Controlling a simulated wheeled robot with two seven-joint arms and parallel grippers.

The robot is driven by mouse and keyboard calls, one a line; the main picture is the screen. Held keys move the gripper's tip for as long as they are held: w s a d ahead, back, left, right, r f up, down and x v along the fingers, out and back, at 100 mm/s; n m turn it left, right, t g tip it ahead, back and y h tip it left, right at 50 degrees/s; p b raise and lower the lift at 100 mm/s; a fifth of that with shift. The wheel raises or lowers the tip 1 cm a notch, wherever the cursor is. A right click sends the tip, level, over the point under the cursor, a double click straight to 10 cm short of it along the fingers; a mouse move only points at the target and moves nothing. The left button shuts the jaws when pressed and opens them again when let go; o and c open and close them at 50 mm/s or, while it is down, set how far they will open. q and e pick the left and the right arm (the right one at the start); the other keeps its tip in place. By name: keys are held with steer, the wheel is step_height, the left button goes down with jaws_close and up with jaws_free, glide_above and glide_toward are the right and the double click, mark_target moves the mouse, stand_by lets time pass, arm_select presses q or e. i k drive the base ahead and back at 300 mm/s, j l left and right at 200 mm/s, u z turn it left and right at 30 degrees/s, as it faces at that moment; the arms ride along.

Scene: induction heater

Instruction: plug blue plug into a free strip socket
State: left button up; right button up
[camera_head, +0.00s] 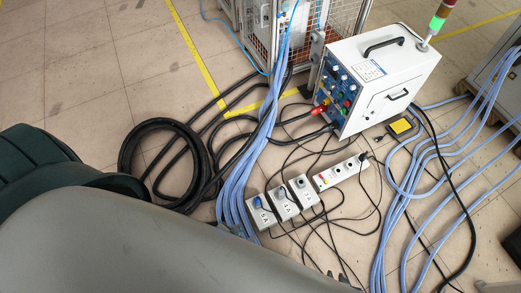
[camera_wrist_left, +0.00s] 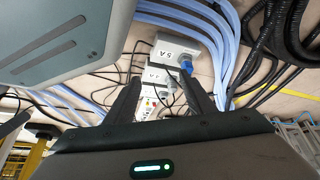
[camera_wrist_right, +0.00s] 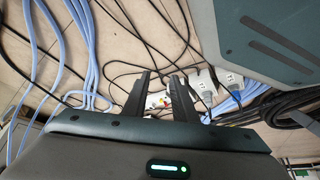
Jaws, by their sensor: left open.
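The blue plug (camera_head: 258,202) sits on the front socket box (camera_head: 264,222), marked "5 A". It also shows in the left wrist view (camera_wrist_left: 186,66), beyond my right-hand finger there. The white power strip (camera_head: 335,177) lies on the floor to the right of the boxes, with several dark sockets and a red part at its near end. My left gripper (camera_wrist_left: 160,80) is open and empty, with the boxes and strip beyond its fingers. My right gripper (camera_wrist_right: 161,76) is open and empty, with the strip (camera_wrist_right: 157,101) behind its fingers. Neither gripper shows in the head view.
Two more grey socket boxes (camera_head: 283,205) stand between the 5 A box and the strip. Thin black cables tangle around them. A thick pale-blue cable bundle (camera_head: 240,180) and a black hose coil (camera_head: 160,150) lie left. The white heater unit (camera_head: 375,75) stands behind.

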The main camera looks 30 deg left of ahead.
mark_target(256, 202)
steer(key=k+j+z, duration=0.1)
steer(key=k+j, duration=0.25)
steer(key=j, duration=0.2)
steer(key=k+j, duration=0.35)
steer(key=j, duration=0.15)
steer(key=k+j+z, duration=0.15)
steer(key=k+j, duration=0.25)
steer(key=j, duration=0.15)
